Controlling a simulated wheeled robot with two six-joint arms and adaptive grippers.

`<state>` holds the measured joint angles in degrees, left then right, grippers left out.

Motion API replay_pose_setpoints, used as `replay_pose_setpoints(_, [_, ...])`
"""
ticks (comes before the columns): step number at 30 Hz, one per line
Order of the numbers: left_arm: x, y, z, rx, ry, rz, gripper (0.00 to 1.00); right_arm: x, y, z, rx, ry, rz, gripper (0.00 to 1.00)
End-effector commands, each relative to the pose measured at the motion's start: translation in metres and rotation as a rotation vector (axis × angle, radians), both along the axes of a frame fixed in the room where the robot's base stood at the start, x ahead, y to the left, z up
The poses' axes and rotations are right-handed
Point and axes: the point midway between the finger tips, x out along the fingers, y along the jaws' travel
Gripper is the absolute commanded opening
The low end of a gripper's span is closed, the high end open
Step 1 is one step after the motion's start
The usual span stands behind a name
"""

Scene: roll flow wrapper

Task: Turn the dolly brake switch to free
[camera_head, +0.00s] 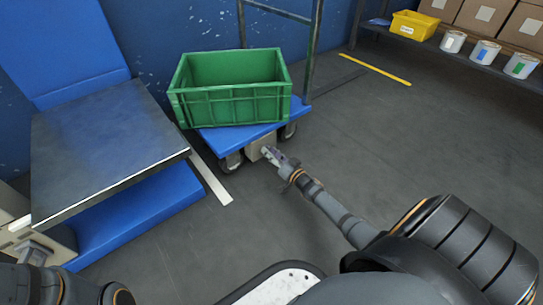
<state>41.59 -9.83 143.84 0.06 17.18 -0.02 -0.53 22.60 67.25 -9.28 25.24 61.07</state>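A blue dolly (233,136) with dark wheels and an upright metal frame stands against the blue wall. A small beige-grey box (258,146) sits at its front edge; a brake switch on it is too small to make out. My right gripper (269,153) reaches up from the lower right, with its tips at the front of this box. Whether it touches is unclear, and its finger gap cannot be made out. My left gripper (32,250) seems to show partly at the lower left, beside a beige cabinet, far from the dolly.
An empty green crate (232,106) rests on the dolly. A grey-topped table (105,145) with blue sides stands to its left. A shelf at the upper right holds a yellow bin (414,26), cans and cardboard boxes. The floor right of the dolly is clear.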

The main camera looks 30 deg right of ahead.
Motion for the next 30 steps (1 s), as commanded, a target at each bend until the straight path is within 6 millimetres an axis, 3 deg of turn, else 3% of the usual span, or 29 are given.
replay_pose_setpoints(4, [-0.0002, 0.0000, 0.0007, 0.000, -0.001, 0.000, 0.40, -0.0002, 0.0001, 0.0006, 0.000, 0.000, 0.000, 0.35])
replay_pose_setpoints(12, [-0.0003, 0.0000, 0.0007, 0.000, -0.001, 0.000, 0.40, -0.0004, -0.0001, 0.0004, 0.000, 0.000, 0.000, 0.00])
replay_pose_setpoints(23, [-0.0001, 0.0000, 0.0025, 0.000, 0.000, 0.000, 0.40, -0.0005, 0.0001, 0.0010, -0.020, -0.002, 0.000, 0.00])
replay_pose_setpoints(30, [0.0001, 0.0001, 0.0102, 0.000, 0.000, -0.001, 0.40, -0.0003, 0.0004, 0.0026, -0.135, -0.010, -0.001, 0.00])
